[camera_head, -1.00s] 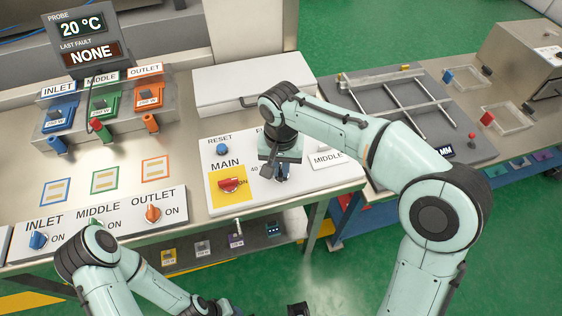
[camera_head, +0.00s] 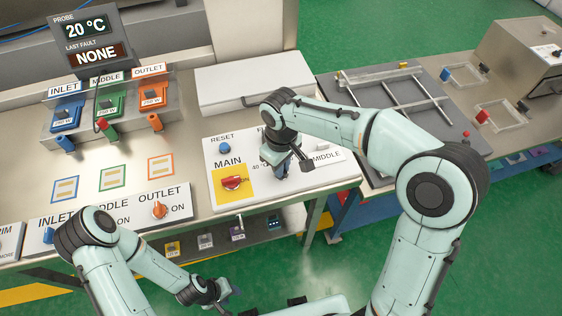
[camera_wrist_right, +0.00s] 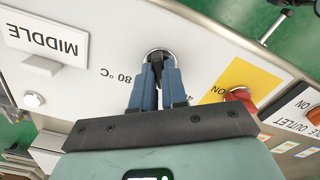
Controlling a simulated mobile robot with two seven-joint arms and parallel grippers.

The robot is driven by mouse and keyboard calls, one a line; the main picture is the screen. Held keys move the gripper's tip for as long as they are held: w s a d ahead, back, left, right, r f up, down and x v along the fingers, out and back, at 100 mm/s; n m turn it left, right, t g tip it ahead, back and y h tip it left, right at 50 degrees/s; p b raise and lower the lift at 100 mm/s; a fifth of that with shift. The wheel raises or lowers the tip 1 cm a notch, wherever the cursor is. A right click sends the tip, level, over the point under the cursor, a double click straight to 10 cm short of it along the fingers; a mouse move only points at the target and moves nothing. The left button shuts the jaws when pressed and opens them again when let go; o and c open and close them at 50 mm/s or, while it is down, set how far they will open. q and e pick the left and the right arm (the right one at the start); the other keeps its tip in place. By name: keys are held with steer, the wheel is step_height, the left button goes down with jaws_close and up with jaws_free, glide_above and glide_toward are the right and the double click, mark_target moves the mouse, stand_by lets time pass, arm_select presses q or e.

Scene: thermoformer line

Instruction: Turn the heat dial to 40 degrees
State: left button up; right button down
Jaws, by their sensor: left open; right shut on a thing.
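The heat dial (camera_wrist_right: 160,53) shows in the right wrist view as a round rim around my fingertips; its pointer is hidden, so I cannot tell its setting. My right gripper (camera_wrist_right: 157,72) is shut on the dial, its blue fingers pointing down at the white panel (camera_wrist_right: 85,22). An "80 °C" mark (camera_wrist_right: 115,76) shows upside down beside the dial. In the head view my right gripper (camera_head: 282,168) covers the dial, and a "40 °C" mark (camera_head: 260,167) shows to its left. My left gripper (camera_head: 222,290) is open, low in the picture, away from the panel.
On the same panel are the red MAIN switch (camera_head: 231,183) on a yellow patch, the blue RESET button (camera_head: 224,149) and the MIDDLE plate (camera_head: 326,155). The display (camera_head: 86,40) reads probe 20 °C and last fault NONE. The orange OUTLET switch (camera_head: 159,209) stands left.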

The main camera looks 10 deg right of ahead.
arm_select(q)
steer(key=shift+w+r+p, duration=0.65)
steer(key=shift+w+r, duration=0.3)
steer(key=shift+w, duration=0.05)
arm_select(e)
steer(key=n, duration=0.5)
steer(key=shift+n, duration=0.4)
steer(key=c, duration=1.2)
jaws_free()
steer(key=shift+o, duration=0.2)
arm_select(q)
steer(key=shift+r, duration=0.1)
steer(key=shift+w+r+t+p, duration=0.3)
steer(key=shift+w+r+p, duration=0.4)
steer(key=shift+w, duration=0.25)
arm_select(e)
step_height(320, 180, up, 13)
steer(key=shift+r, duration=0.2)
